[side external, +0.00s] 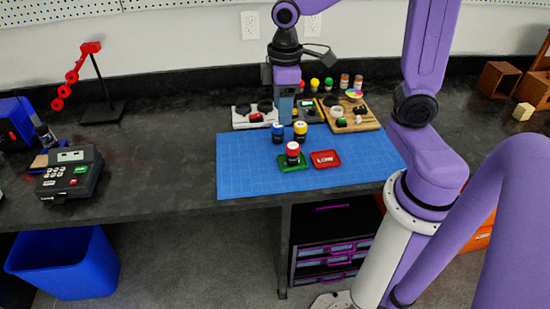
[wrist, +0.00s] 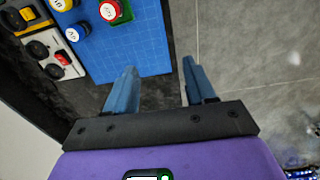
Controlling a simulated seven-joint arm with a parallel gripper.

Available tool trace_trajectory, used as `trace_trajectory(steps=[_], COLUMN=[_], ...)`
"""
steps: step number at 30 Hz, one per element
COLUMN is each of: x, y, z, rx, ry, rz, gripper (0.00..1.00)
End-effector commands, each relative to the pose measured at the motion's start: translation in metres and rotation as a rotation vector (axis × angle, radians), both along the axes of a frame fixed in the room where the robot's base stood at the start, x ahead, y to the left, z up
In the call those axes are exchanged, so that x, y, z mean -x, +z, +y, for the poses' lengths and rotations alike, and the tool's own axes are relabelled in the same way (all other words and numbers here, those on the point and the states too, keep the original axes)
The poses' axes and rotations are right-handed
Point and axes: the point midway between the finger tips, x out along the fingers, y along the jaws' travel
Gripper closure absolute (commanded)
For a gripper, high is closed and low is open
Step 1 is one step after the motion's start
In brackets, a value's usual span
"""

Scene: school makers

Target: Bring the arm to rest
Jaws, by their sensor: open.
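My gripper (side external: 285,112) hangs over the back of the blue mat (side external: 245,178) in the side external view. In the wrist view my gripper (wrist: 160,70) has its two blue fingers well apart, with nothing between them. A red-lidded jar (side external: 293,153) stands upright on a green tray (side external: 284,167). A blue-lidded jar (side external: 278,134) and a yellow-lidded jar (side external: 300,130) stand on the mat behind it, near and below my gripper. The jars also show at the upper left of the wrist view, apart from the fingers.
An empty-looking red tray (side external: 325,159) lies right of the green one. Behind the mat are a white board (side external: 242,122) and a wooden board (side external: 368,124) with small parts. A keypad device (side external: 69,174) and a red-armed stand (side external: 92,90) are left. The dark counter between is clear.

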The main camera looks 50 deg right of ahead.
Motion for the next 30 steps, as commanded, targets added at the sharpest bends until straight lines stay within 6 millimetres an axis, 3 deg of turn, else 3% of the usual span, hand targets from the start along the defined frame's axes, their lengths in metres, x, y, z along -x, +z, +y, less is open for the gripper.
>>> trace_trajectory(steps=[7, 15, 21, 30], x=[0.081, 0.153, 0.173, 0.175], y=[0.001, -0.005, -0.008, -0.008], z=[0.029, 0.03, 0.026, 0.025], rx=[-0.006, -0.01, -0.013, -0.013], ry=[0.15, 0.281, 0.321, 0.324], rz=[-0.003, -0.002, -0.001, -0.001], gripper=[0.45, 0.45, 0.45, 0.45])
